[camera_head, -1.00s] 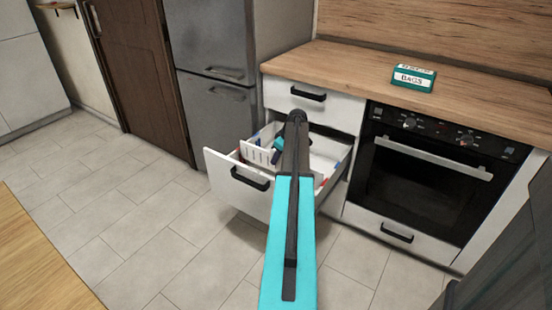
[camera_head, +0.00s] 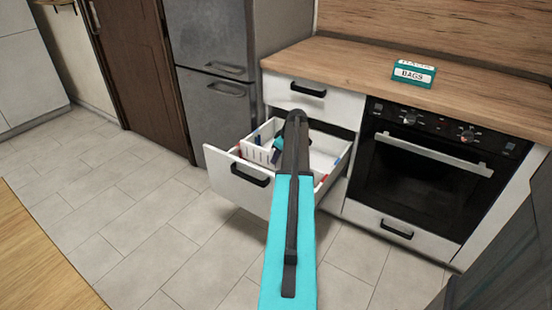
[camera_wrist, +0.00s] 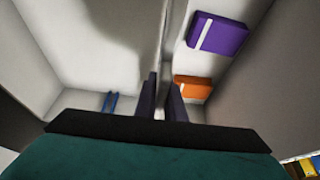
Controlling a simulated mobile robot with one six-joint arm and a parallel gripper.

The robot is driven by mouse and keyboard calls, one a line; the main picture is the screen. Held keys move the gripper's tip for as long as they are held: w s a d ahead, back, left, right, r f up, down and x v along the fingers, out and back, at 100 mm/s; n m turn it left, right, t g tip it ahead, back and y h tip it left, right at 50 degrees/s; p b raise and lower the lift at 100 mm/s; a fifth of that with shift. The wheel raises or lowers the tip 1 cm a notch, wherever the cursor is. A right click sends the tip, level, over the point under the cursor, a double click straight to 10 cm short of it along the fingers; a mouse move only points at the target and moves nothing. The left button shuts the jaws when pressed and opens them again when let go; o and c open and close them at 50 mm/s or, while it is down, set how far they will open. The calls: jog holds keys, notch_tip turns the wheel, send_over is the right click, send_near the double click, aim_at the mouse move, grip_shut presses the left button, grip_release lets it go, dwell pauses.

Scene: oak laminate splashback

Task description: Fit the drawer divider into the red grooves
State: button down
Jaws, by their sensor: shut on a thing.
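The open white drawer (camera_head: 236,183) is below the worktop in the head view. The white slotted divider (camera_head: 258,154) is at its left part, low between the drawer walls. My gripper (camera_head: 273,157) is shut on the divider, though my arm hides much of this. Red marks show at the drawer's left side (camera_head: 239,150) and right side (camera_head: 322,181); blue marks lie farther back. In the wrist view, my fingers (camera_wrist: 160,85) reach down into the drawer, with a pale upright strip ahead of them. Blue groove strips (camera_wrist: 110,102) show at left. Whether the divider's ends sit in grooves is hidden.
A purple box (camera_wrist: 218,34) and an orange box (camera_wrist: 193,88) lie on the drawer floor right of my fingers. An oven (camera_head: 425,180) stands right of the drawer, a grey fridge (camera_head: 215,110) to its left. A teal bags box (camera_head: 413,74) sits on the worktop.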

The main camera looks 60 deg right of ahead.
aim_at(274, 170)
jog(key=shift+f+b, duration=0.8)
jog(key=shift+f, duration=1.6)
dwell(0.9)
jog(key=c, duration=1.8)
grip_release()
jog(key=shift+o, duration=0.2)
jog(key=shift+r, duration=0.1)
jog(key=p+v, duration=0.1)
jog(key=v, duration=1.2)
jog(key=shift+s+r, duration=0.2)
jog(key=shift+r, duration=0.05)
